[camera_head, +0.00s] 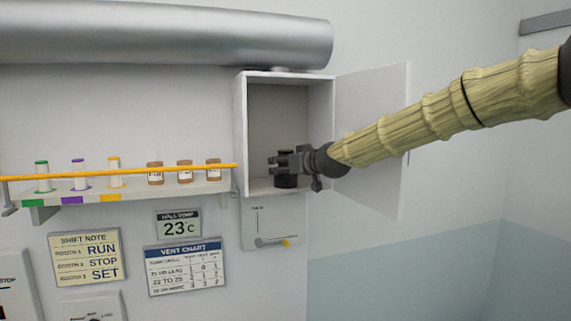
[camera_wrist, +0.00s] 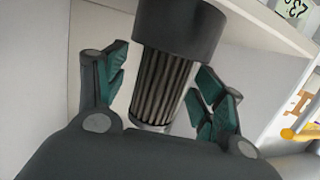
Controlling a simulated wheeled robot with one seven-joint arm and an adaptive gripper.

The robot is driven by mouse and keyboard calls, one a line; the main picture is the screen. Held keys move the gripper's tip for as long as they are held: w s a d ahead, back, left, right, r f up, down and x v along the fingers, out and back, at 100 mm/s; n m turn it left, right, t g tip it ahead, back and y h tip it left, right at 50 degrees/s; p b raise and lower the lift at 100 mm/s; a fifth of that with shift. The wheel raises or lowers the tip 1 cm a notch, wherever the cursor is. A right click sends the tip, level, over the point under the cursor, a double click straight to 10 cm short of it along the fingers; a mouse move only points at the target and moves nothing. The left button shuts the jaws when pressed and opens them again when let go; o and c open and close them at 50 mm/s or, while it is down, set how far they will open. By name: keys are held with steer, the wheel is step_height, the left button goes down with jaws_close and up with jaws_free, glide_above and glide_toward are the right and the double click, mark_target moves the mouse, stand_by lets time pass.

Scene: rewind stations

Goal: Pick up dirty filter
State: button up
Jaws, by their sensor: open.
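The filter (camera_wrist: 160,85) is a dark cylinder with a black cap and a pleated, brownish body. In the wrist view it sits between the two fingers of my gripper (camera_wrist: 163,95), with a gap showing on both sides. In the head view my gripper (camera_head: 282,165) reaches into an open white wall cabinet (camera_head: 239,135), and the filter (camera_head: 286,183) stands on its floor, partly hidden by the fingers. My gripper is open around the filter. I cannot tell how dirty the filter is.
The cabinet door (camera_head: 375,130) is swung open to the right, behind my arm. A shelf (camera_head: 130,192) with an orange rail (camera_head: 120,172) carries several small capped tubes and jars on the left. A lever panel (camera_head: 272,225) is below the cabinet.

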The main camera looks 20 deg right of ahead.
steer(key=shift+w+f, duration=0.1)
steer(key=shift+w, duration=0.15)
steer(key=c, duration=1.2)
